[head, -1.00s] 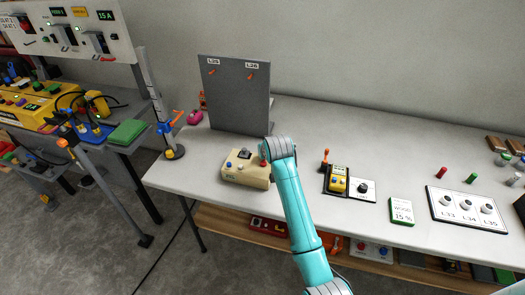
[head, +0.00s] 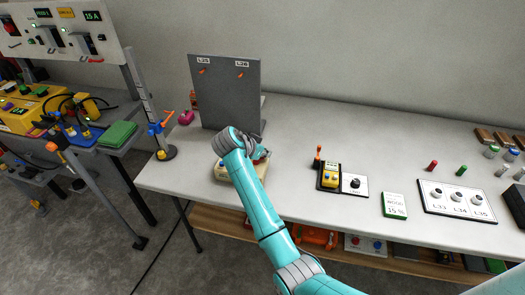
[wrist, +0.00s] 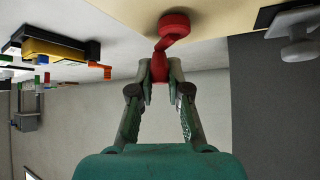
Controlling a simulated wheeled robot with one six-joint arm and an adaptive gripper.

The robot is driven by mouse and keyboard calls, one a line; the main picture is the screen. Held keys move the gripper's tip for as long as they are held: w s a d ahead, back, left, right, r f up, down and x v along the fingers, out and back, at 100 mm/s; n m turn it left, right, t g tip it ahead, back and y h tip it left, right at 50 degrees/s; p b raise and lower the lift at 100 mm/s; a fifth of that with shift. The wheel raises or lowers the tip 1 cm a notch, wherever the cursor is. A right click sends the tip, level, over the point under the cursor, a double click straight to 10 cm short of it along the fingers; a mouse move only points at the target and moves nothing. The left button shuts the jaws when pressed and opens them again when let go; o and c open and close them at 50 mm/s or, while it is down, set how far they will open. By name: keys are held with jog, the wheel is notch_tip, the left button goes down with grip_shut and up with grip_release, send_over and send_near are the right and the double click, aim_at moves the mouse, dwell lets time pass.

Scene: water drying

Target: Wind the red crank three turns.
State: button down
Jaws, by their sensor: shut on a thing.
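A beige box (head: 221,174) sits on the near left part of the white bench, in front of a grey upright panel. In the wrist view the beige box (wrist: 228,14) fills the top edge. The red crank (wrist: 174,24) stands out from that face, with its round hub at the top and its handle below. My gripper (wrist: 159,72) is shut on the crank's handle, one finger on each side. In the head view my arm covers much of the box and hides the fingers; only a bit of red shows to the right of my wrist.
The grey panel (head: 225,90) stands close behind the box. To the right on the bench (head: 290,150) are a yellow device (head: 331,177) with an orange-tipped lever, a black knob on a white plate (head: 355,184) and a green-edged sign (head: 395,206). Bare bench lies between.

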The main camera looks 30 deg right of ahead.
jog(key=m+g, duration=0.1)
jog(key=m, duration=0.1)
jog(key=s+m+g, duration=0.1)
jog(key=m+g, duration=0.1)
jog(key=shift+a, duration=0.2)
jog(key=shift+s+a+f+m+g, duration=0.15)
jog(key=shift+s+m+g, duration=0.1)
jog(key=shift+m+g, duration=0.65)
jog(key=shift+s+a+r+m+g, duration=0.15)
jog(key=shift+s+m+g, duration=0.1)
jog(key=shift+m+g, duration=0.65)
jog(key=shift+f+m, duration=0.15)
jog(key=shift+m, duration=0.15)
jog(key=c, duration=1.1)
grip_release()
